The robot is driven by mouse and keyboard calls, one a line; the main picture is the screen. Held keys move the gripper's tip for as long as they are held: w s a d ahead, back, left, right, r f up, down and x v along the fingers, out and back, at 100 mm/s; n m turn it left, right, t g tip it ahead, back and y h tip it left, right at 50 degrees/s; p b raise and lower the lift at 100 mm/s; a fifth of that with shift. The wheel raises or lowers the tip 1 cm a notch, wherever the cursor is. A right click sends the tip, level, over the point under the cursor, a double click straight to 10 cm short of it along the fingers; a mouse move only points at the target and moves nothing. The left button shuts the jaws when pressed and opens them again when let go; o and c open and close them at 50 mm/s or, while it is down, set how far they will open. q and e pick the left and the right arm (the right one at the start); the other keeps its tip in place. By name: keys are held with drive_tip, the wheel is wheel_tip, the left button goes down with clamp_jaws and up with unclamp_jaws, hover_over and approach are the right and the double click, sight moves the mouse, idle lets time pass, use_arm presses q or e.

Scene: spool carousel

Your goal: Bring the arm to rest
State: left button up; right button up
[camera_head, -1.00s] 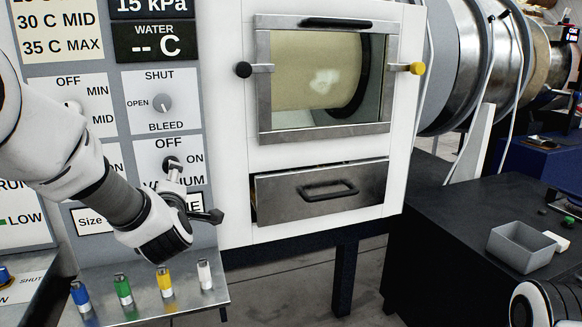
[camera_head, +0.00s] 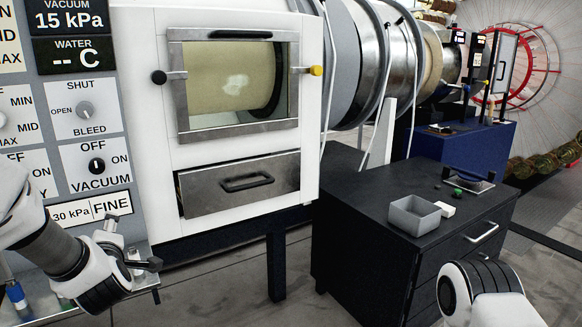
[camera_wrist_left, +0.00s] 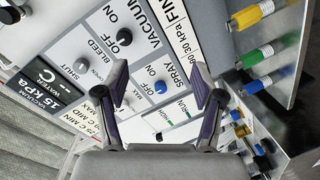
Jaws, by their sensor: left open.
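My left gripper (camera_head: 132,244) is in front of the lower part of the control panel (camera_head: 108,122) in the head view, below the vacuum knob (camera_head: 97,165). In the left wrist view its two fingers (camera_wrist_left: 160,95) are spread apart with nothing between them. The panel's knobs and labels show behind them, including the blue spray knob (camera_wrist_left: 161,87). The vacuum knob also shows in the wrist view (camera_wrist_left: 124,37). Part of my right arm shows at the lower right of the head view, but its gripper is out of frame.
Yellow (camera_wrist_left: 252,15), green (camera_wrist_left: 254,57) and blue (camera_wrist_left: 254,87) cylinders stand on the ledge near my left gripper. A windowed chamber (camera_head: 180,92) with a drawer (camera_head: 215,187) stands centre left. A grey bin (camera_head: 414,225) sits on a dark cabinet (camera_head: 350,205).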

use_arm(q)
drive_tip(key=s+d+f+m+g+h+p, duration=0.2)
drive_tip(key=s+f, duration=0.3)
drive_tip(key=f, duration=0.4)
drive_tip(key=s+d+f+m+g+h+p, duration=0.1)
drive_tip(key=s+d+f+m+g, duration=0.3)
drive_tip(key=f, duration=0.6)
drive_tip(key=s+f+m+h+p, duration=0.1)
drive_tip(key=s+f+h+p, duration=0.1)
drive_tip(key=s+f, duration=0.55)
drive_tip(key=s+d+f+m+g+h, duration=0.1)
drive_tip(key=s+d+f+m+g, duration=0.1)
drive_tip(key=s, duration=0.5)
drive_tip(key=s+d+f+m+g+h+p, duration=0.1)
drive_tip(key=s+d+f+m+g, duration=0.2)
drive_tip(key=s, duration=0.4)
drive_tip(key=s+d+f+m+g+h, duration=0.1)
drive_tip(key=s+d+f+m+g, duration=0.1)
drive_tip(key=s, duration=0.5)
wheel_tip(320, 180, down, 3)
drive_tip(key=m+g, duration=0.1)
drive_tip(key=m, duration=0.2)
drive_tip(key=shift+d+r+m+h, duration=0.2)
drive_tip(key=shift+d+m+h, duration=0.1)
drive_tip(key=shift+m+h, duration=0.1)
